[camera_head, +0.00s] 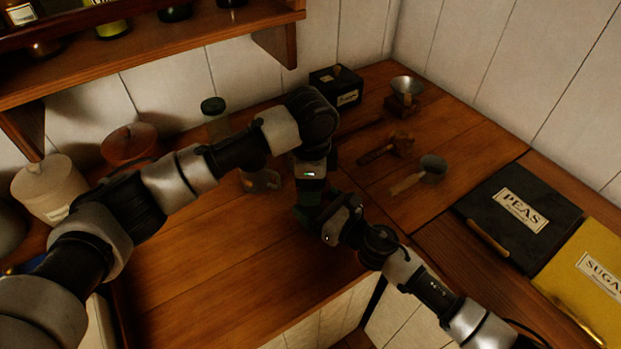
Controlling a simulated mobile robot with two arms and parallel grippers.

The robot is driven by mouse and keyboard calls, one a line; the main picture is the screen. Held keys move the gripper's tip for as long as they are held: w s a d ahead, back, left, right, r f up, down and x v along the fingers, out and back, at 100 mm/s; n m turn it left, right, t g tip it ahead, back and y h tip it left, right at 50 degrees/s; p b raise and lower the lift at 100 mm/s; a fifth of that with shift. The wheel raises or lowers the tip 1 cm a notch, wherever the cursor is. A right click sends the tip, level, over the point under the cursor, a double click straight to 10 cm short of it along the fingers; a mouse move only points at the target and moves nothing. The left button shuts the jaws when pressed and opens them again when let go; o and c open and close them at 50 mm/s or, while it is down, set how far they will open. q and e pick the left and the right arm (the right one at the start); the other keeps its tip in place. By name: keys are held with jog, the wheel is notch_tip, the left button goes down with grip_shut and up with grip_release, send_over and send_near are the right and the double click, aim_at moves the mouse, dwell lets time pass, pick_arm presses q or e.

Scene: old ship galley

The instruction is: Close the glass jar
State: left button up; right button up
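A clear glass jar (262,181) stands on the wooden counter, mostly hidden behind my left arm; only its lower part shows, so I cannot see its mouth or whether a lid is on it. Another glass container (217,129) with a dark lid (213,106) stands farther back by the wall. My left gripper (308,212) points down to the right of the clear jar, dark and partly hidden. My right gripper (332,225) is close beside it, coming from the lower right. The fingertips of both are too dark to read, and I cannot tell whether they hold anything.
A white canister (49,190) and a reddish-brown pot (128,143) stand at the left. A black box (336,87), a grinder (405,93), a wooden tool (387,148) and a scoop (430,168) lie back right. Peas (520,212) and sugar (593,275) boxes are at right. The front counter is clear.

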pick_arm(q)
jog(key=shift+f, duration=0.55)
pick_arm(e)
jog(key=c, duration=0.4)
pick_arm(q)
jog(key=m, duration=0.7)
jog(key=shift+w, duration=0.15)
pick_arm(e)
jog(key=shift+c, duration=0.2)
pick_arm(q)
jog(key=m, duration=0.3)
jog(key=shift+w+d+m, duration=0.1)
jog(key=shift+m, duration=0.2)
jog(key=m, duration=0.4)
jog(key=shift+d, duration=0.1)
jog(key=m, duration=0.4)
jog(key=shift+d, duration=0.1)
jog(key=m, duration=1)
jog(key=shift+d+m, duration=0.15)
jog(key=shift+m, duration=0.15)
